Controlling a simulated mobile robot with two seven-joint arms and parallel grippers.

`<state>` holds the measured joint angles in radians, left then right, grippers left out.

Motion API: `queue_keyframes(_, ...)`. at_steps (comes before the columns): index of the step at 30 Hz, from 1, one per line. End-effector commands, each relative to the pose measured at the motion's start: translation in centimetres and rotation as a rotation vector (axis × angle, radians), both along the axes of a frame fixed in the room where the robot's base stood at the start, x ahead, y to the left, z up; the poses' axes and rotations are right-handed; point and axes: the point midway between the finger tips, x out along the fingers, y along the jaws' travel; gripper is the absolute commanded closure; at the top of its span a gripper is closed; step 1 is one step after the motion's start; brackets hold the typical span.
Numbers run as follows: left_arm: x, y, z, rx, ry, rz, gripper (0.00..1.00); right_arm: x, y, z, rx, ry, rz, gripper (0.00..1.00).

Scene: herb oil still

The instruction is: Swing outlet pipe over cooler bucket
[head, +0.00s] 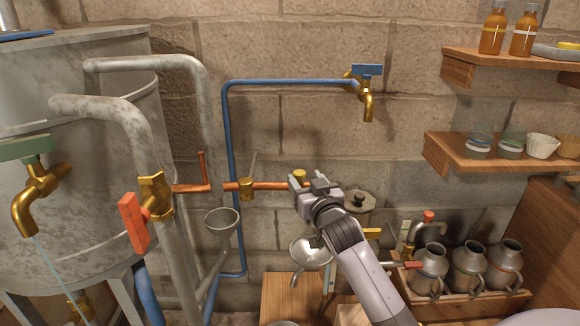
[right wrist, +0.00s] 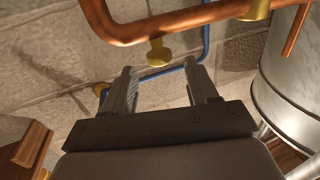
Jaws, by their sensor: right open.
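In the right wrist view the knob appears between and just beyond the fingertips (right wrist: 161,78), apparently untouched. I cannot clearly identify the cooler bucket. My left gripper is out of view.
A large grey metal tank (head: 70,90) with thick grey pipes fills the left. A thin blue pipe (head: 228,130) runs up the stone wall to a brass tap (head: 367,100). A funnel (head: 222,220) hangs below the copper pipe. Metal jugs (head: 468,268) stand at lower right.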

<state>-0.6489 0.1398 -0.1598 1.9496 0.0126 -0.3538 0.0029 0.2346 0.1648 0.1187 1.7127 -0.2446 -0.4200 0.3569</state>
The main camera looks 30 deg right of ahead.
Motion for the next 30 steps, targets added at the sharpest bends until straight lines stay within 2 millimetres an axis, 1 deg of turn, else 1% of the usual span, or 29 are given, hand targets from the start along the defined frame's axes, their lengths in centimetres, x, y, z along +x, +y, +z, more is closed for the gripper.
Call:
queue_keyframes(9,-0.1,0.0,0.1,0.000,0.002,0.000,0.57,3.6,-0.9,0.1,-0.001,0.000,0.001,0.42)
queue_keyframes(15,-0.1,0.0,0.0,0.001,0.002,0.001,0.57,5.5,-1.4,0.0,-0.001,0.000,0.001,0.42)
queue_keyframes(21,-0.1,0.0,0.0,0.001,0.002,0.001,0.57,6.3,-1.6,0.0,-0.001,0.000,0.001,0.42)
queue_keyframes(30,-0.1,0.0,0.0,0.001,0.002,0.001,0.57,6.4,-1.6,0.0,-0.001,0.001,0.001,0.42)
